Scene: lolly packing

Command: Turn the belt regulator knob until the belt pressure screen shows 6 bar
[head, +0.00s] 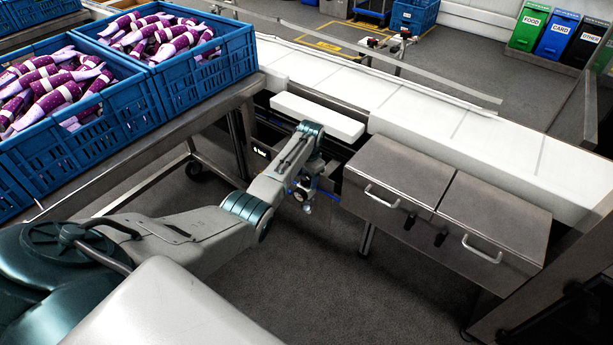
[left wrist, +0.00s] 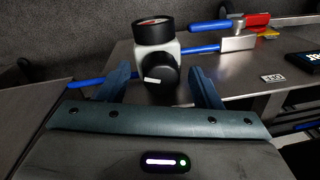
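The regulator (left wrist: 155,50) has a pale body, a round black top and a black knob (left wrist: 162,73) facing my left wrist camera. My left gripper (left wrist: 160,85) is open, with one finger on each side of the knob and gaps visible between fingers and knob. In the head view the left gripper (head: 304,192) is at the side of the conveyor, and the regulator is mostly hidden by it. A small dark screen (head: 259,152) shows left of my arm with white text too small to read surely. In the wrist view a dark screen (left wrist: 307,61) is cut off at the right edge. My right gripper is out of view.
Blue pipes (left wrist: 205,49) run from the regulator, with a red and yellow valve part (left wrist: 257,20) to the right. A steel cabinet (head: 445,215) with handles stands right of the gripper. Blue crates (head: 205,75) of purple lollies stand at left. The floor in front is clear.

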